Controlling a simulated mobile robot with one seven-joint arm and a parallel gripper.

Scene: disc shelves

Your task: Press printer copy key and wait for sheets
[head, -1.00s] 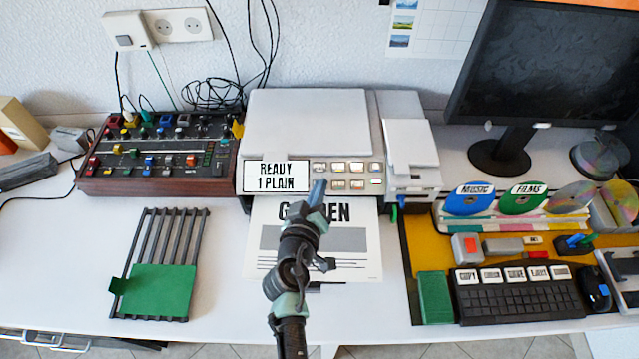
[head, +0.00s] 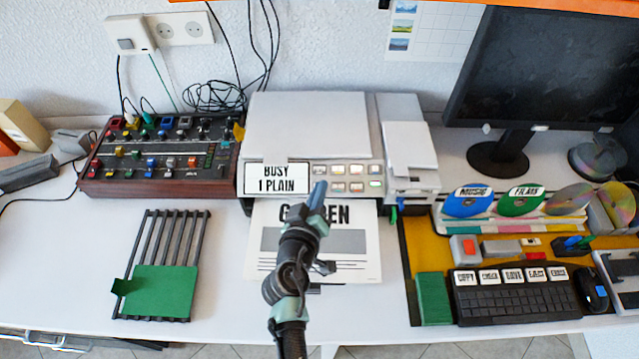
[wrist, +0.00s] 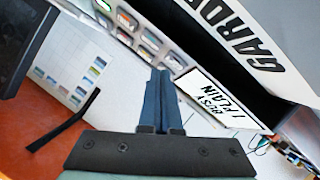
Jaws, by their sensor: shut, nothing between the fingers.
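The printer (head: 305,125) stands at the back middle of the desk. Its display (head: 276,178) reads BUSY 1 PLAIN. A panel of small keys (head: 346,177) lies right of the display; a lower right key (head: 376,184) glows green. A printed sheet (head: 345,245) headed GARDEN lies in front of the printer, partly behind my arm. My gripper (head: 318,194) is shut and empty, its blue fingertips just below the key panel in the head view. In the wrist view, the shut fingers (wrist: 160,100) point towards the panel (wrist: 130,30) beside the display (wrist: 220,98). Contact with a key cannot be told.
A mixer panel (head: 160,155) stands left of the printer, with a dark rack holding a green card (head: 160,290) in front. A keyboard (head: 515,293), discs and a monitor (head: 560,65) fill the right. Bare desk lies left of the rack.

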